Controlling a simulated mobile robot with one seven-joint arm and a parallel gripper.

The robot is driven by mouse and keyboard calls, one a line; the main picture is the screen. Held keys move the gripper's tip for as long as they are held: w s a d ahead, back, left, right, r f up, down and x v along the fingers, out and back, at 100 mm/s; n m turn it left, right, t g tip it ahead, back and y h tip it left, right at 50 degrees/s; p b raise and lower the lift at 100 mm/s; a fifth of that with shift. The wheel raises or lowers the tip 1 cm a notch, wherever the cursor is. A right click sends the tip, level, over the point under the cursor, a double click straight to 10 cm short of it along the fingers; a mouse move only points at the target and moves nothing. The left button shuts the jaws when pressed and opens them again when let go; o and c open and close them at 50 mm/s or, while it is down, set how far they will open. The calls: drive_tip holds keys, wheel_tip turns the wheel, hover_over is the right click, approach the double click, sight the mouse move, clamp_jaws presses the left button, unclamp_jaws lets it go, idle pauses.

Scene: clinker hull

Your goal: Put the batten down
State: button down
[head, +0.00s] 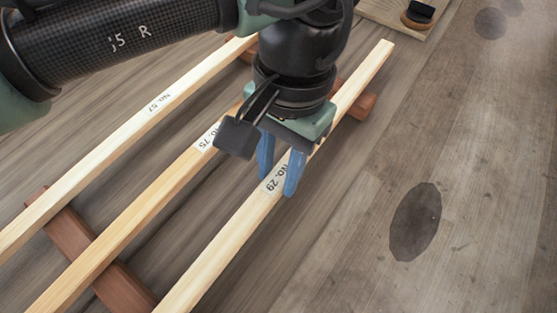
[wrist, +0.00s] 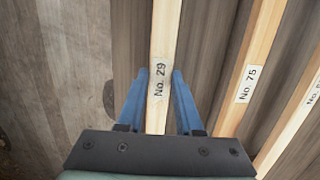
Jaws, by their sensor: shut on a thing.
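The pale wooden batten labelled No. 29 (head: 225,245) runs diagonally through the head view, the rightmost of three battens. My gripper (head: 276,185) is shut on it at the label, with one blue finger on each side. In the wrist view my gripper (wrist: 159,76) straddles the No. 29 batten (wrist: 163,35), which runs straight up the picture. The batten crosses above the reddish-brown bearer (head: 366,106) at its far end. I cannot tell whether it touches the bearers or hangs just above them. My wrist hides part of it.
Battens No. 75 (head: 122,224) and No. 57 (head: 75,182) lie to the left, roughly parallel, across the bearers; a near bearer (head: 70,228) shows at lower left. The plank surface to the right is clear, with a dark oval stain (head: 415,220). A board (head: 395,14) is at top right.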

drive_tip(key=c, duration=0.6)
unclamp_jaws()
drive_tip(key=shift+f, duration=0.1)
drive_tip(key=r, duration=0.4)
drive_tip(key=w+r+p, duration=0.1)
drive_tip(key=r, duration=0.3)
drive_tip(key=d+r+p, duration=0.1)
drive_tip(key=r, duration=0.3)
drive_tip(key=shift+w+r, duration=0.1)
drive_tip(key=shift+w, duration=0.15)
